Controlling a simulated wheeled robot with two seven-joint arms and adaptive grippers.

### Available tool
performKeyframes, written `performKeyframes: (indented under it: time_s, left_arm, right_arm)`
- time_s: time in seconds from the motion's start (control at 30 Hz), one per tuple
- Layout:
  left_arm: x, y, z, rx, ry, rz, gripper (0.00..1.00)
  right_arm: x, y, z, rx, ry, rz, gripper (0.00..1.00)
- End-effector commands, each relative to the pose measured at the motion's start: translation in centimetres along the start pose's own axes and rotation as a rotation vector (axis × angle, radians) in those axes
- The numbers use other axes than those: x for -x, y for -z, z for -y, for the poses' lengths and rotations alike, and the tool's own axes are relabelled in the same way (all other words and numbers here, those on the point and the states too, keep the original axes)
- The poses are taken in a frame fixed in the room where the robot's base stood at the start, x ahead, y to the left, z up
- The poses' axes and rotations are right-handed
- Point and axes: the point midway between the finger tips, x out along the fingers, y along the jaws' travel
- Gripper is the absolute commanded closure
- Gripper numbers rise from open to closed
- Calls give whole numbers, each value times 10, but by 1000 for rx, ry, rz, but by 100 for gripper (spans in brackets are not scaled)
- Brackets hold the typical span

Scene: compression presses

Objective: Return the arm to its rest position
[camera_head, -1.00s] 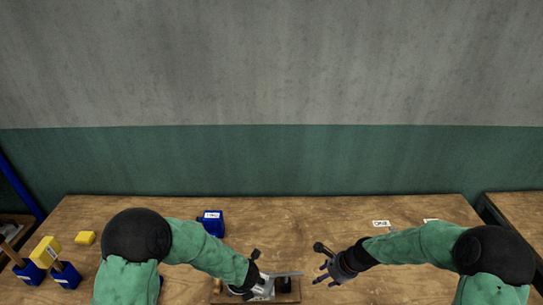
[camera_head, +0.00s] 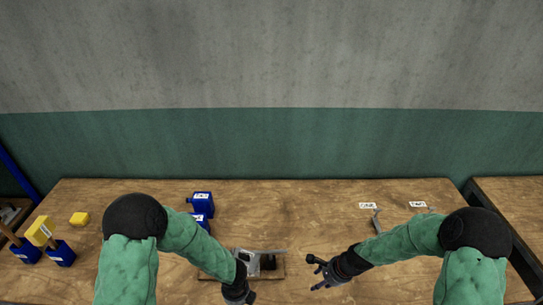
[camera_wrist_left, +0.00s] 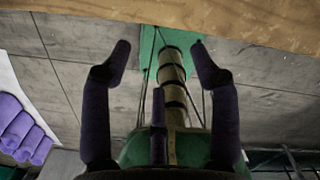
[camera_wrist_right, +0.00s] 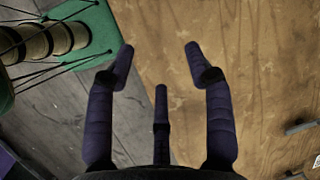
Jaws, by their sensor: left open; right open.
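My left gripper (camera_head: 238,295) is at the front edge of the table, below and left of the press. In the left wrist view its fingers (camera_wrist_left: 160,48) are spread with nothing between them, over the floor. My right gripper (camera_head: 322,272) is right of the press, apart from it. In the right wrist view its fingers (camera_wrist_right: 157,52) are spread and empty, over the table top and its edge. The grey press (camera_head: 246,263) sits on a wooden board at the front of the table, partly hidden by my left arm.
The wooden table (camera_head: 310,215) is clear in its middle. Blue labelled blocks (camera_head: 202,198) stand behind my left arm. White labels (camera_head: 368,205) and a metal tool (camera_head: 376,222) lie at the right.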

Motion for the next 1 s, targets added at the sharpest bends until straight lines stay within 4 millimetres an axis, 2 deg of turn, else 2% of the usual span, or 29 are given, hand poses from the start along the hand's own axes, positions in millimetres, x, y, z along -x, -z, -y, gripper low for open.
performKeyframes:
  time_s: [0.17, 0.3, 0.4, 0.53, 0.7, 0.93, 1.0]
  left_arm:
    - [-20, 45, -21, 426, -13, -191, 39]
    - [-32, 83, -31, 928, -54, -359, 39]
    - [-39, 101, -36, 1305, -101, -450, 39]
    - [-48, 113, -43, 1780, -171, -517, 39]
    - [-61, 115, -58, 2287, -248, -525, 39]
    - [-78, 115, -88, 2813, -326, -444, 39]
    - [-92, 114, -83, 2781, -312, -452, 39]
  right_arm:
    - [-28, -5, -36, 159, -40, 2, 47]
    - [-54, -13, -74, 344, -74, 11, 47]
    - [-68, -21, -102, 481, -93, 25, 47]
    - [-83, -33, -136, 652, -111, 49, 47]
    - [-94, -48, -171, 832, -120, 80, 47]
    - [-101, -66, -206, 1018, -120, 120, 47]
    - [-115, -59, -204, 1018, -115, 111, 47]
